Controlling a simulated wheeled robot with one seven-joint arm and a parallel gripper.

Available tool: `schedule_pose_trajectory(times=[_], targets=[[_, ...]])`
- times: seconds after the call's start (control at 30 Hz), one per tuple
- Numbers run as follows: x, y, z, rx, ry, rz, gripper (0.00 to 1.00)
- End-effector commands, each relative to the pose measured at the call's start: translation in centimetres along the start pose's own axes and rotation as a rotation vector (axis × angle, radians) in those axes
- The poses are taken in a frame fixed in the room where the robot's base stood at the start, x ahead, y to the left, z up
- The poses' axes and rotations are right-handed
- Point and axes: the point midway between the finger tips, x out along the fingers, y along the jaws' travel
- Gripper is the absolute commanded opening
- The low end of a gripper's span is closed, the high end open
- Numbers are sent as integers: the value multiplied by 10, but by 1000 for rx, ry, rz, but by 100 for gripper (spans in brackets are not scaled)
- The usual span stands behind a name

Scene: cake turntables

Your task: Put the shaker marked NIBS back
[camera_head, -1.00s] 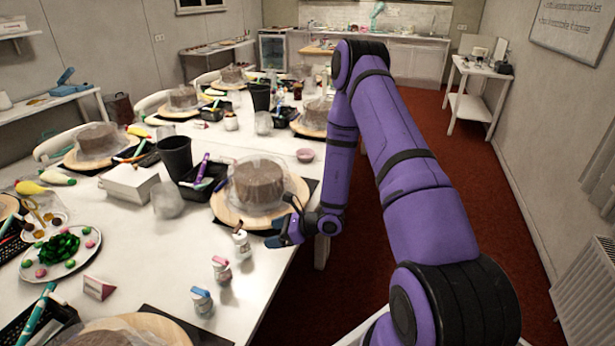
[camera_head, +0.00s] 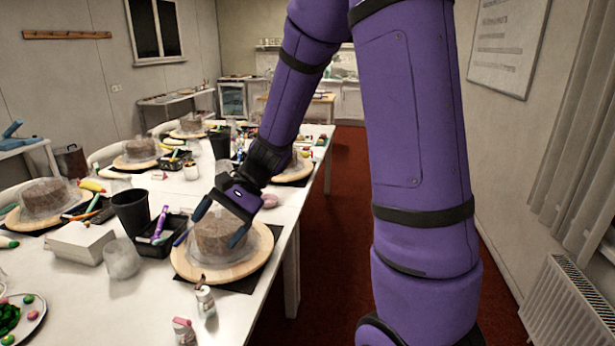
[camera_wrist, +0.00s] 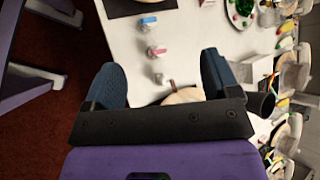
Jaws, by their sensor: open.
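Two small shakers stand near the table's front edge in the head view: a white one with a brownish top (camera_head: 205,300) and a pink-lidded one (camera_head: 184,331). The wrist view shows a blue-lidded shaker (camera_wrist: 148,22), the pink-lidded one (camera_wrist: 154,51) and a third shaker (camera_wrist: 160,78) in a row. I cannot read NIBS on any of them. My gripper (camera_head: 209,240) is open and empty, pointing down in front of a wrapped cake (camera_head: 222,232) on a wooden turntable (camera_head: 238,275). In the wrist view the shakers appear between and beyond its fingers (camera_wrist: 161,62).
A black cup (camera_head: 132,212), a clear cup (camera_head: 122,258), a black tray (camera_head: 160,243) and a white box (camera_head: 80,242) crowd the table left of the cake. More cakes on turntables stand farther back. Red floor lies right of the table; a radiator (camera_head: 565,305) is by the wall.

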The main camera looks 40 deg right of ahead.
Motion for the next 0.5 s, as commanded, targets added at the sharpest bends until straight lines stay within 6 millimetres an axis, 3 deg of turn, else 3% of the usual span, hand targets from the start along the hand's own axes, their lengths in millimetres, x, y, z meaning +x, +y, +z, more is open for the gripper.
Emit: schedule_pose_trajectory(times=[0.2,0.5], targets=[[-34,11,55,-253,114,144,82],[-80,38,114,-569,307,331,82]])
